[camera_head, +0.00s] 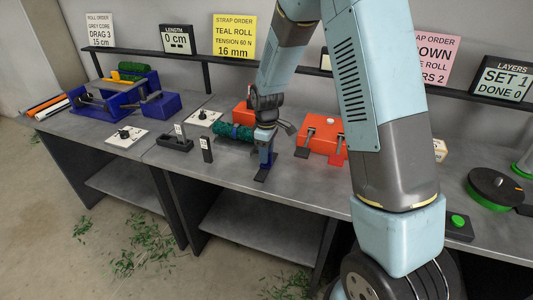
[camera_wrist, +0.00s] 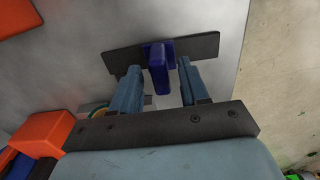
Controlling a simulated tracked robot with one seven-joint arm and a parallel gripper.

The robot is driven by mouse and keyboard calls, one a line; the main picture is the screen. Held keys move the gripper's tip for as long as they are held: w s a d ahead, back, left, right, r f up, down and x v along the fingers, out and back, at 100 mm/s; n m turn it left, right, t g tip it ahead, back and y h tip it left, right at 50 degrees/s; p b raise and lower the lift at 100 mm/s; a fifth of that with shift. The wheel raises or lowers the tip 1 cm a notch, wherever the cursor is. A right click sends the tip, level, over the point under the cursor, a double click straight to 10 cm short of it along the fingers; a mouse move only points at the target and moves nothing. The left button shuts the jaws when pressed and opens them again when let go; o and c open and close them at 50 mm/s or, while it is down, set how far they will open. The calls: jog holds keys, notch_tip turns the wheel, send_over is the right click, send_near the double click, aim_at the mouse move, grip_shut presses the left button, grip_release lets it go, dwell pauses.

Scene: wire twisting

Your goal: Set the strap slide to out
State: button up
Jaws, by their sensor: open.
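A small blue upright block, which looks like the strap slide's handle, stands on a dark flat bar (camera_wrist: 112,60). In the wrist view the blue block (camera_wrist: 158,75) lies between the two fingers of my gripper (camera_wrist: 159,80). A gap shows on each side, so the fingers do not appear to touch it. My gripper (camera_head: 266,138) is open and points down over the bench in the head view. The bar (camera_head: 261,175) shows below it near the bench's front edge. I cannot tell which end of its travel the slide is at.
A teal roll (camera_head: 233,132) lies just left of my gripper, with an orange block (camera_head: 242,113) behind. A larger orange block (camera_head: 320,134) with levers stands to the right. A small black upright piece (camera_head: 206,150) stands left. The yellow sign (camera_head: 234,36) reads teal roll, 16 mm.

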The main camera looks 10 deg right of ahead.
jog(key=shift+f, duration=0.25)
jog(key=shift+c, duration=0.3)
grip_shut()
